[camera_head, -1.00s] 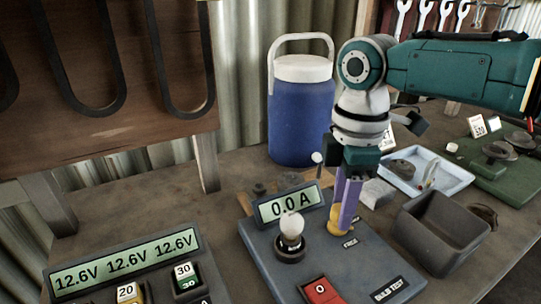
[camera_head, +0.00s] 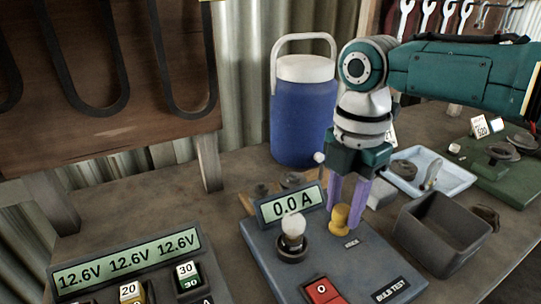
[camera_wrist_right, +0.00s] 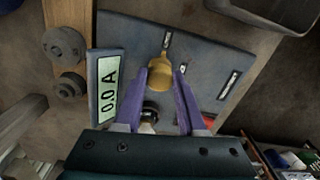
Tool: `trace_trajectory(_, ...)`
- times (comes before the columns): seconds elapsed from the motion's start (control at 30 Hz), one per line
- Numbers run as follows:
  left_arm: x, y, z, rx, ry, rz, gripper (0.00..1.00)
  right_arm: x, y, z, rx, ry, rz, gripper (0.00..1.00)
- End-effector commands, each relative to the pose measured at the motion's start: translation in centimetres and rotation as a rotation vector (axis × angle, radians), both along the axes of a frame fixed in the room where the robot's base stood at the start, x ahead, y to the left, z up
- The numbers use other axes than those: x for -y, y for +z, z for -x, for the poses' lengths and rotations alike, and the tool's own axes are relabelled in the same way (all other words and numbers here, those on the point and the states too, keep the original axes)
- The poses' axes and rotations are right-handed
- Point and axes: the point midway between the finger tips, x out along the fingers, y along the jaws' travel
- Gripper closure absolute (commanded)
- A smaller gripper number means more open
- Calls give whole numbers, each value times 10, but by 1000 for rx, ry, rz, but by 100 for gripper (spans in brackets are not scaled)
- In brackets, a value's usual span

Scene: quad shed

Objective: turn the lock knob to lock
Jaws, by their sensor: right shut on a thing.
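The yellow lock knob (camera_head: 340,217) stands on the blue-grey test panel (camera_head: 270,268), right of its 0.0 A display. My right gripper (camera_head: 347,208) points down over it, with its purple fingers on either side of the knob, shut on it. In the right wrist view the knob (camera_wrist_right: 158,72) sits between the two fingertips (camera_wrist_right: 163,72). A small dark label lies on the panel just in front of the knob; its lettering is too small to read surely. My left gripper is not in view.
A white bulb (camera_head: 293,228) and a red switch (camera_head: 321,291) are on the panel near the fingers. A grey bin (camera_head: 440,232) stands right of it, a pale blue tray (camera_head: 455,180) behind that. A blue jug (camera_head: 303,120) stands behind.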

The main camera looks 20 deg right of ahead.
Motion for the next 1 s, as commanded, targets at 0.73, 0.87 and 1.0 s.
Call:
trace_trajectory(0.73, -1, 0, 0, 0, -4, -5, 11, -1, 0, 0, 0, 11, -1, 31)
trace_trajectory(0.87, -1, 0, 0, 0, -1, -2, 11, 0, 0, 0, 0, 11, -1, 31)
trace_trajectory(1.0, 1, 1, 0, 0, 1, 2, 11, 0, 3, 0, 1, 10, 0, 31)
